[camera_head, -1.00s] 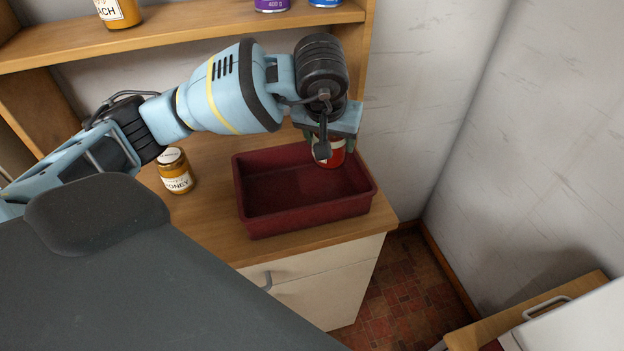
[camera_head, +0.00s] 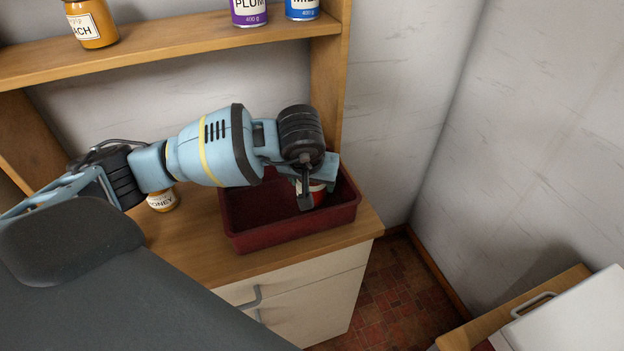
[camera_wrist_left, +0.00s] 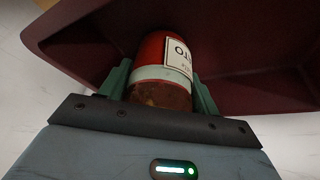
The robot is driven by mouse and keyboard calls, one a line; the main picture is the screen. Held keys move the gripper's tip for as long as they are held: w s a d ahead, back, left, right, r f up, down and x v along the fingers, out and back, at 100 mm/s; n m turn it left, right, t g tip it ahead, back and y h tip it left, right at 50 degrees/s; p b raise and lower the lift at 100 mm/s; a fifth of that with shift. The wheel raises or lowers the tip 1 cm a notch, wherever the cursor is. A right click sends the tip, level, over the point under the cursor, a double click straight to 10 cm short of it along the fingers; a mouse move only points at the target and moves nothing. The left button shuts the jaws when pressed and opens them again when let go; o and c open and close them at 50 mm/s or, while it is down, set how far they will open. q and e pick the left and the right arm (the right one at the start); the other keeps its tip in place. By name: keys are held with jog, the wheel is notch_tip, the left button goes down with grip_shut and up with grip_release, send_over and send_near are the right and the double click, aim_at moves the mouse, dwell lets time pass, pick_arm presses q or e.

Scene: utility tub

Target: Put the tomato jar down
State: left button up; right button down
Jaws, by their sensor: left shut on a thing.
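The tomato jar (camera_wrist_left: 160,72) is red with a white label. In the left wrist view it sits between the fingers of my left gripper (camera_wrist_left: 160,88), which is shut on it. In the head view my left gripper (camera_head: 312,185) hangs over the right part of the dark red tub (camera_head: 290,236), and a little of the jar (camera_head: 318,187) shows below it. The jar is inside the tub's outline; I cannot tell whether it touches the tub floor. The tub also fills the back of the left wrist view (camera_wrist_left: 250,50). My right gripper is not in view.
A honey jar (camera_head: 162,201) stands on the wooden counter (camera_head: 190,250) left of the tub, partly behind my arm. A shelf (camera_head: 180,42) above holds an orange jar (camera_head: 92,24), a purple can (camera_head: 248,12) and a blue can (camera_head: 302,9). A wall (camera_head: 400,100) stands close on the right.

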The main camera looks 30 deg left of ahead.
pick_arm(q)
jog(key=o, duration=1.3)
jog(key=shift+f, duration=0.1)
jog(key=shift+c, duration=0.2)
jog(key=shift+r, duration=0.35)
jog(key=v, duration=1.1)
jog(key=shift+r, duration=0.35)
jog(key=shift+s+d, duration=0.1)
jog(key=shift+s, duration=0.05)
